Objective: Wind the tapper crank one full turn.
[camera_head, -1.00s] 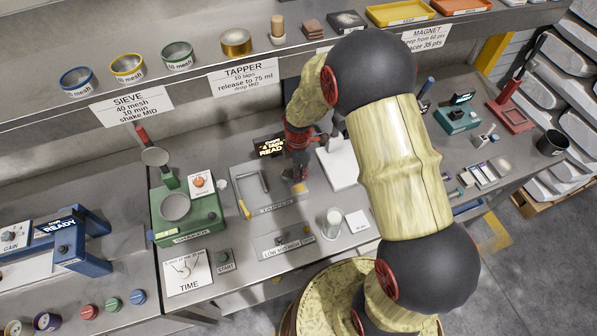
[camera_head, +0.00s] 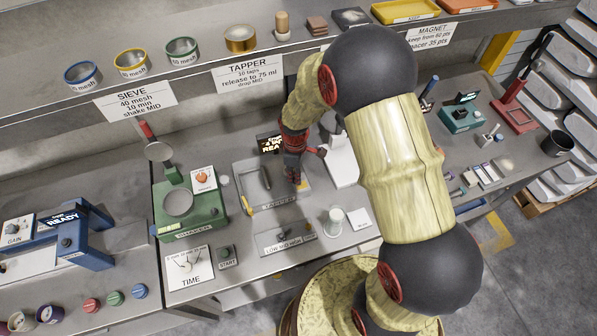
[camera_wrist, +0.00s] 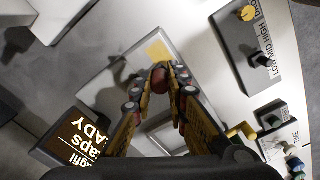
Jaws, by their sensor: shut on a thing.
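The tapper (camera_head: 246,201) is a grey plate-like unit on the bench in the head view, with a dark bar-shaped part (camera_head: 266,178) on it. A dark display (camera_head: 270,143) with lit text stands behind it. My gripper (camera_head: 294,180) reaches down over the right side of the tapper. In the wrist view my gripper (camera_wrist: 160,78) is shut on a small reddish knob (camera_wrist: 159,84), which appears to be the crank's handle. The rest of the crank is mostly hidden by the fingers. The tapper's plate (camera_wrist: 110,75) shows beneath.
The green sieve shaker (camera_head: 205,217) stands left of the tapper. A switch panel (camera_head: 285,238) and a clear cup (camera_head: 333,222) are in front. A white stand (camera_head: 342,160) is close on the right. The shelf (camera_head: 210,60) with rings and trays runs behind.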

